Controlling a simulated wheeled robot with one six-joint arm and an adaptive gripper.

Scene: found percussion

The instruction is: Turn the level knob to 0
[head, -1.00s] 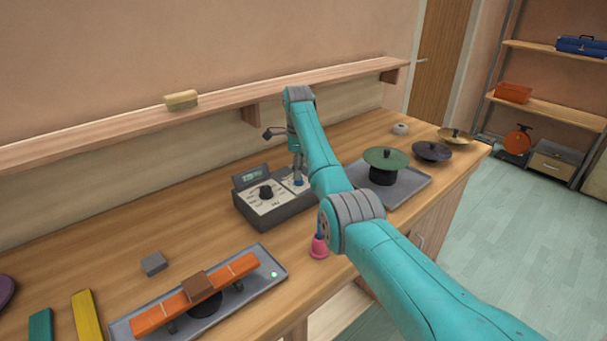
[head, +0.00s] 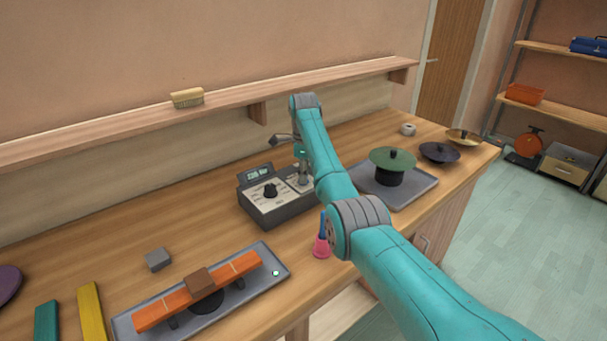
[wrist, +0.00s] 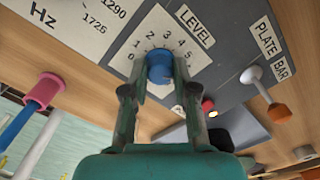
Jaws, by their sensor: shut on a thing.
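The level knob is a blue cap (wrist: 160,66) on a white dial plate marked LEVEL, with numbers from 0 upward around it, in the wrist view. My gripper (wrist: 155,85) is shut on the knob, one finger on each side. No pointer mark on the knob can be made out, so its setting cannot be read. In the head view my gripper (head: 304,182) points down at the right part of the grey control box (head: 285,213), and the knob is hidden behind it.
A black knob (head: 270,190) and a small display (head: 259,175) are on the same box. A plate and bar switch (wrist: 255,78) is beside the dial.

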